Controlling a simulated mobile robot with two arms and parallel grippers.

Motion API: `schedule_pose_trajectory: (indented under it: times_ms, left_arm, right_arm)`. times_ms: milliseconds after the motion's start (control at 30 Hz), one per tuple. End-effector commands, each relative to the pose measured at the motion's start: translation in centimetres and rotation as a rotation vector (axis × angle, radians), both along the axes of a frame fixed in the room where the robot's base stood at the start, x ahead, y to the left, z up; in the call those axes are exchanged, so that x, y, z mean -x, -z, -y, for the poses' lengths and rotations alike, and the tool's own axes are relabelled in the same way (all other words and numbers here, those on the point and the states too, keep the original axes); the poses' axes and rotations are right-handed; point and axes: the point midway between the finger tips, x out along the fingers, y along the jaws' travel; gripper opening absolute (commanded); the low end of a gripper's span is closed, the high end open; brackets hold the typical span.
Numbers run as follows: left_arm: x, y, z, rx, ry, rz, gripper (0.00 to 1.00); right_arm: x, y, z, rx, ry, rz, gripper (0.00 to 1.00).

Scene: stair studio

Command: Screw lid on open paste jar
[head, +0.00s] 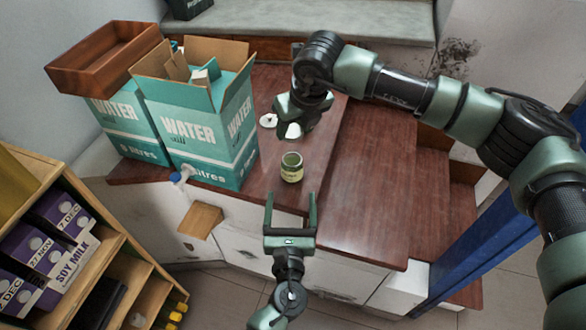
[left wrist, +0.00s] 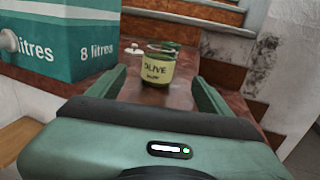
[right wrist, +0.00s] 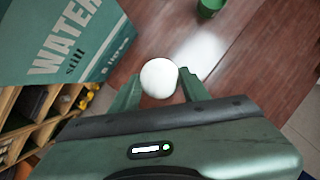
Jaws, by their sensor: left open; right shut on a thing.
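The open glass paste jar (head: 291,168) stands upright on the red-brown wooden top, with green inside and a pale olive label. My right gripper (right wrist: 159,88) is shut on a round white lid (right wrist: 159,77), behind the jar in the head view, where the lid (head: 293,131) shows below the gripper.
A small white object (head: 268,120) lies on the wood near the right gripper. An open teal water carton (head: 205,135) stands left of the jar, with another carton and a wooden tray (head: 105,55) behind. The wooden top (head: 370,200) right of the jar is clear.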

Motion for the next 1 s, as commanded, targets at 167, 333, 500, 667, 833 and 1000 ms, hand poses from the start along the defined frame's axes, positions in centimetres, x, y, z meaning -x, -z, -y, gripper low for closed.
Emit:
schedule_pose_trajectory:
  times_ms: [167, 333, 500, 667, 833, 1000]
  left_arm:
    - [-0.1, 0.0, 0.0, 0.003, -0.001, 0.000, 0.80]
    - [-1.3, 0.0, 0.0, 0.004, -0.003, 0.001, 0.80]
    - [-4.2, -0.1, 0.1, 0.004, -0.003, 0.002, 0.80]
    - [-7.3, -0.1, 0.1, 0.004, -0.003, 0.001, 0.80]
    - [-10.0, 0.0, 0.2, 0.003, -0.002, 0.000, 0.80]
    - [-11.6, 0.0, 0.3, 0.004, -0.002, -0.001, 0.80]
  right_arm:
    - [0.0, 0.0, 0.0, 0.000, 0.000, 0.000, 0.09]
    - [0.0, 0.0, 0.0, 0.000, -0.001, 0.000, 0.09]
    - [0.0, 0.0, 0.0, 0.000, -0.001, 0.000, 0.09]
    - [0.0, 0.0, 0.0, 0.000, -0.001, 0.000, 0.09]
    - [0.0, 0.0, 0.0, 0.000, -0.001, 0.000, 0.09]
    - [0.0, 0.0, 0.0, 0.000, -0.001, 0.000, 0.09]
